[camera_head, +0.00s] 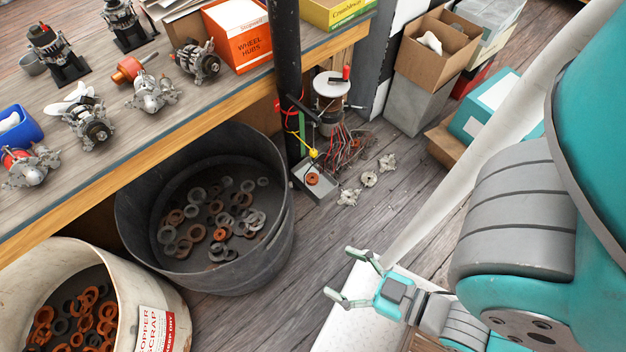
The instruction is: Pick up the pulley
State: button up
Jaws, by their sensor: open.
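My gripper (338,271) is at the lower middle of the head view, its two fingers spread apart with nothing between them. It points left, toward the black bin. I cannot pick out a pulley for certain. A small round silvery part (369,178), which may be the pulley, lies on the wooden floor above and right of my gripper, well apart from it. Two silvery, irregular castings lie on either side of it, one (388,162) farther back and one (348,197) nearer. On the workbench, an alternator (97,132) shows a dark round end that may also be a pulley.
A black bin (283,233) of rings stands left of my gripper; a pale scrap bin (178,300) is lower left. The workbench (150,158) holds several alternators. A dark post (287,70), wires and a grey tray (318,188) stand near the floor parts. Boxes (437,55) are behind.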

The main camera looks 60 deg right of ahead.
aim_at(310, 175)
jog(key=i+l, duration=0.1)
jog(key=l, duration=0.25)
jog(key=i+l+z, duration=0.1)
jog(key=l, duration=0.25)
jog(key=i+l, duration=0.1)
jog(key=l, duration=0.25)
jog(key=i+l, duration=0.1)
jog(key=l, duration=0.25)
jog(key=i+l+z, duration=0.1)
jog(key=l, duration=0.25)
